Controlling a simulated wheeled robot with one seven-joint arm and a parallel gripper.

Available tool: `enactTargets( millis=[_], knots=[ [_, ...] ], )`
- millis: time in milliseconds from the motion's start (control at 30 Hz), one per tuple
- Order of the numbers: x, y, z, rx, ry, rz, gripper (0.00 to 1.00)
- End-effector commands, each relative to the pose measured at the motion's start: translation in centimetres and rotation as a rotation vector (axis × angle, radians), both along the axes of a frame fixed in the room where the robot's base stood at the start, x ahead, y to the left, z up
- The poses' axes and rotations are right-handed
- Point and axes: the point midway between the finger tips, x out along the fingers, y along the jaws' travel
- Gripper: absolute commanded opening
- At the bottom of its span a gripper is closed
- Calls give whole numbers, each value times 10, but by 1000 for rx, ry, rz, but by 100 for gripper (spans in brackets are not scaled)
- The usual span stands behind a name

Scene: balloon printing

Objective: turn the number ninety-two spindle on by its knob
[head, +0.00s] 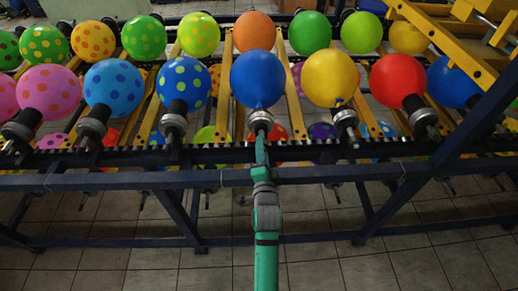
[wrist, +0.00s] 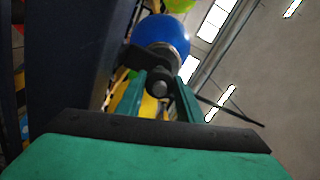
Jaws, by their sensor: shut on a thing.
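In the head view, a row of spindles holds balloons along the machine's front rail. My gripper (head: 262,145) reaches straight forward to the spindle (head: 261,120) under a plain blue balloon (head: 257,79) near the middle. In the wrist view, my two green gripper fingers (wrist: 160,92) stand either side of a small dark round knob (wrist: 160,86) and are shut on it. The grey spindle head and the blue balloon (wrist: 165,34) show behind the knob. I cannot read any spindle number. My fingers hide the knob in the head view.
A dark blue frame rail (head: 120,180) runs across below the spindles, and my arm passes over it. Neighbouring spindles stand close by, with a dotted blue balloon (head: 184,82) on the left and a yellow one (head: 329,77) on the right. A diagonal dark beam (head: 470,130) rises at right.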

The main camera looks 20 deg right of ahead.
Motion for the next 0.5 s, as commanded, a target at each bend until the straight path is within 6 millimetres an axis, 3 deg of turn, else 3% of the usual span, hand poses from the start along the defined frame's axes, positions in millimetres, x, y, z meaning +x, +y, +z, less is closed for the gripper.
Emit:
enactTargets(
  millis=[500],
  knots=[
    [0, 0, 0, 105, -29, 1, 11]
  ],
)
